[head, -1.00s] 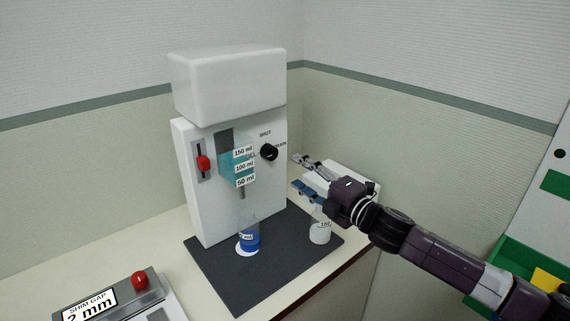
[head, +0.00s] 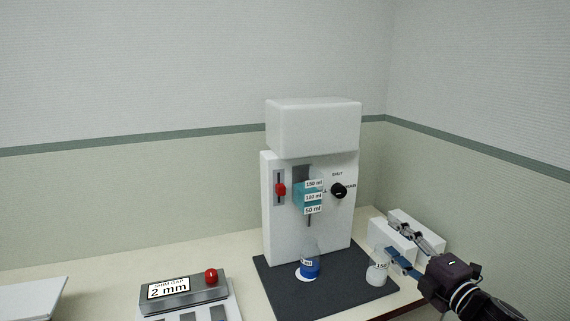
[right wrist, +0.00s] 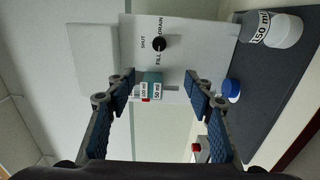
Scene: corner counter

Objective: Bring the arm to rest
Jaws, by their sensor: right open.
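My right gripper (head: 398,250) is at the lower right of the head view, open and empty. It is in front of a white block at the counter's right end. In the right wrist view its two blue-padded fingers (right wrist: 160,117) stand wide apart with nothing between them close by. The white dispensing machine (head: 310,180) stands on a dark mat, apart from the gripper. Its black knob (head: 339,191) also shows in the right wrist view (right wrist: 159,44). My left gripper is not in view.
A 150-marked container (head: 377,272) stands at the mat's right, near the gripper in the picture. A shim gap device (head: 185,290) reading 2 mm sits at the lower left. White blocks (head: 425,232) are at right.

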